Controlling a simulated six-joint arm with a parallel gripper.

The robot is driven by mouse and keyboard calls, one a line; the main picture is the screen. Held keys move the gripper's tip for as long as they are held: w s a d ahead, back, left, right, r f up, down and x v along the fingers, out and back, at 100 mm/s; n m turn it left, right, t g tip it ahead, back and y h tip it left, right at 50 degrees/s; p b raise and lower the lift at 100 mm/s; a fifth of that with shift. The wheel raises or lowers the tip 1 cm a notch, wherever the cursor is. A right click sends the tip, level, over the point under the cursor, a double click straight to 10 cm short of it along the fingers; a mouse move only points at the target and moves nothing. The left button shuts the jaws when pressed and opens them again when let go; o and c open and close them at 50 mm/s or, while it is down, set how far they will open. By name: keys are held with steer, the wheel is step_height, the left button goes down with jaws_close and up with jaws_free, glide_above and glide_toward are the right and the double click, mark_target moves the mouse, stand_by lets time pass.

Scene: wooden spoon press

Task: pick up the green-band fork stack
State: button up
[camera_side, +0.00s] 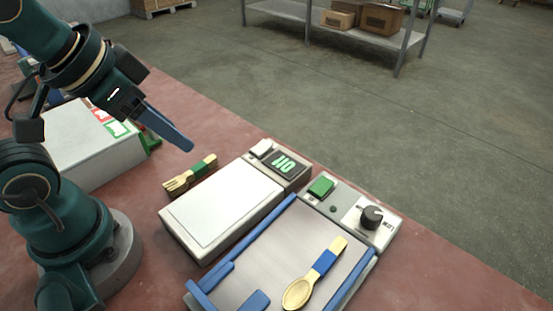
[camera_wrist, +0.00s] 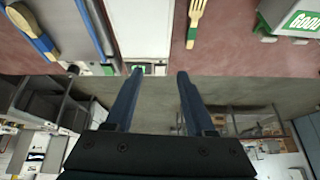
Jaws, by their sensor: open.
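The green-band fork stack (camera_side: 190,174) lies on the red table to the left of the white scale, its tines toward the lower left in the side view. It also shows in the wrist view (camera_wrist: 194,22), near the top right of centre. It is wooden, with a green band around its handle. My gripper (camera_side: 188,147) is above and behind the fork stack in the side view, apart from it. In the wrist view its two blue fingers (camera_wrist: 158,74) are spread with nothing between them.
A scale (camera_side: 222,208) with a lit green display stands beside the fork stack. A press tray with blue rails (camera_side: 262,233) holds a blue-band spoon stack (camera_side: 314,275). A grey box (camera_side: 88,150) with red and green labels stands behind my arm. Red table shows around the forks.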

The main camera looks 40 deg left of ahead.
steer(key=w+a+f+g, duration=0.3)
steer(key=w+a+f, duration=0.1)
steer(key=n+g, duration=0.1)
steer(key=g, duration=0.1)
glide_above(189, 172)
step_height(189, 172, down, 6)
steer(key=shift+w+d+r, duration=0.15)
steer(key=shift+r, duration=0.05)
steer(key=shift+s+a+f+g, duration=0.25)
steer(key=shift+f+g, duration=0.15)
steer(key=shift+f, duration=2.5)
jaws_close()
